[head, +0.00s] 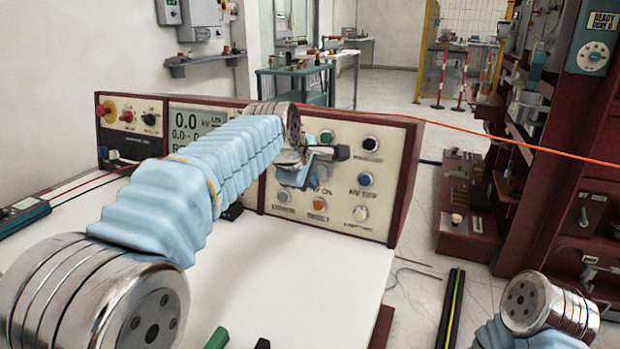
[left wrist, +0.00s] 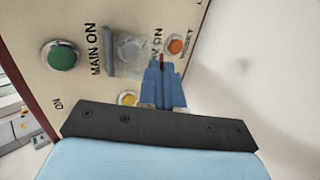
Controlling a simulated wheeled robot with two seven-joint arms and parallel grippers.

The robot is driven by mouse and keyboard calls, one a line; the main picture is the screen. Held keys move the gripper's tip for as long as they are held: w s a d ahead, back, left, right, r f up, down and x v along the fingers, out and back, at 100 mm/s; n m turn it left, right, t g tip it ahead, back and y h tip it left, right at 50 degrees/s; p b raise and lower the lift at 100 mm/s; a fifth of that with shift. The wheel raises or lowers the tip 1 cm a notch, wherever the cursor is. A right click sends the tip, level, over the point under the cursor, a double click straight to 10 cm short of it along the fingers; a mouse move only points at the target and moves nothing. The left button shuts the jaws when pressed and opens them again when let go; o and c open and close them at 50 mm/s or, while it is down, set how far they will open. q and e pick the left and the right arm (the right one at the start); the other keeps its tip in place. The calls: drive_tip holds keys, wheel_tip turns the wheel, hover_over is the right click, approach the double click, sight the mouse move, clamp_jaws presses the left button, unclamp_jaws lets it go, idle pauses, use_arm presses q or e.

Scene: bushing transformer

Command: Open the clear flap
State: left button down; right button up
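The clear flap (left wrist: 130,48) is a small translucent cover on the cream control panel (head: 392,160), between the MAIN ON and HV ON labels in the left wrist view. I cannot tell for sure whether it lies flat. In the head view my left gripper mostly hides that area. My left gripper (head: 296,172) is in front of the panel's middle. In the left wrist view its blue fingers (left wrist: 162,72) are together, with nothing clearly held, and their tips are just right of and below the flap. Whether they touch it is unclear. My right gripper is out of view.
A green button (left wrist: 60,57), a yellow button (left wrist: 128,99) and a red-orange button (left wrist: 175,45) are near the flap. The panel stands on a white table (head: 270,285). An orange cable (head: 480,138) crosses above it. A red rack (head: 570,150) stands at right.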

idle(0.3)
use_arm(q)
drive_tip(key=c, duration=1.3)
unclamp_jaws()
drive_tip(key=shift+r, duration=0.15)
drive_tip(key=v, duration=1.3)
drive_tip(key=shift+s+r+b, duration=0.15)
drive_tip(key=shift+r+b, duration=0.15)
drive_tip(key=shift+b, duration=0.05)
